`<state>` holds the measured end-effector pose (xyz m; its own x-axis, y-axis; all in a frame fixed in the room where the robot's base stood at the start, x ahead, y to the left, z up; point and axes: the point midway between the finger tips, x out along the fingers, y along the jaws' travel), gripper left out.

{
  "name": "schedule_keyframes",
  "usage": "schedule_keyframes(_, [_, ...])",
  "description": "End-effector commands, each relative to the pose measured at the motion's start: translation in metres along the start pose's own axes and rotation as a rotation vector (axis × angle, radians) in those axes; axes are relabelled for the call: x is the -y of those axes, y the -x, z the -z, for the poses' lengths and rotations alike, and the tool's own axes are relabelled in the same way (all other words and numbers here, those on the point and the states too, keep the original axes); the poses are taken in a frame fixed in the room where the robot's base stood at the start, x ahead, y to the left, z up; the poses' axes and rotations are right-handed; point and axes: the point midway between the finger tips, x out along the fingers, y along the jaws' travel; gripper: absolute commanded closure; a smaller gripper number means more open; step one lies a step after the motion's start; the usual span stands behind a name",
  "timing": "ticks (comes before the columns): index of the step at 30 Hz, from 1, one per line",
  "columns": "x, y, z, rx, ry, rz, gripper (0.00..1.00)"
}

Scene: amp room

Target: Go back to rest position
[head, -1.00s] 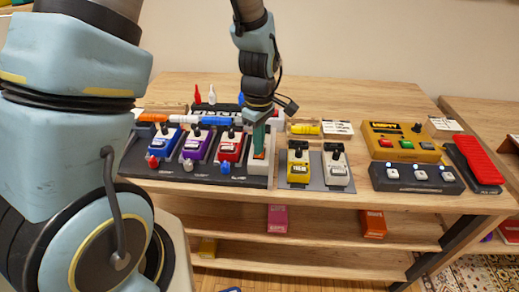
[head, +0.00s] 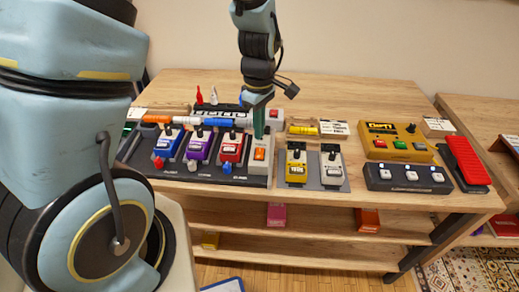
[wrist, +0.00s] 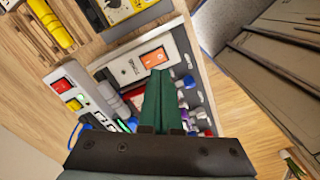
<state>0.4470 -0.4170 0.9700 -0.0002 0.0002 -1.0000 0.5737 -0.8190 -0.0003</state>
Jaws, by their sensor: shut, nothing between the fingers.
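My gripper (head: 258,130) is shut and empty, pointing down above the right end of the dark pedalboard (head: 205,176). Its green fingers lie together in the wrist view (wrist: 160,100). The white pedal with an orange switch (head: 260,155) is right beside the fingertips. In the wrist view this white pedal (wrist: 150,58) lies just past the fingertips; I cannot tell whether they touch it. Blue (head: 168,142), purple (head: 199,145) and red (head: 231,148) pedals stand in a row to the left on the board.
A yellow pedal (head: 297,163) and a grey pedal (head: 332,165) stand to the right on a grey plate. Farther right are an orange-yellow unit (head: 396,142), a dark three-switch unit (head: 408,177) and a red pedal (head: 465,160). The table's back (head: 340,95) is clear.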

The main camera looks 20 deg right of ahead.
Motion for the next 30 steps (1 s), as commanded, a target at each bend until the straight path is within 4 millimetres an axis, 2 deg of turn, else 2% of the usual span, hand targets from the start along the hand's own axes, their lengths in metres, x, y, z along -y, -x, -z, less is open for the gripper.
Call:
schedule_keyframes(9, [0.001,0.000,0.001,0.000,-0.002,-0.001,1.00])
schedule_keyframes(11, [0.003,0.003,0.007,-0.001,-0.011,-0.005,1.00])
schedule_keyframes(14, [0.016,0.013,0.029,-0.003,-0.061,-0.018,1.00])
schedule_keyframes(17, [0.041,0.031,0.064,-0.013,-0.159,-0.039,1.00])
schedule_keyframes(21, [0.094,0.056,0.111,-0.045,-0.338,-0.064,1.00])
schedule_keyframes(24, [0.132,0.069,0.133,-0.075,-0.466,-0.070,1.00])
schedule_keyframes(27, [0.164,0.078,0.146,-0.101,-0.570,-0.067,1.00])
schedule_keyframes(30, [0.186,0.084,0.152,-0.120,-0.646,-0.060,1.00])
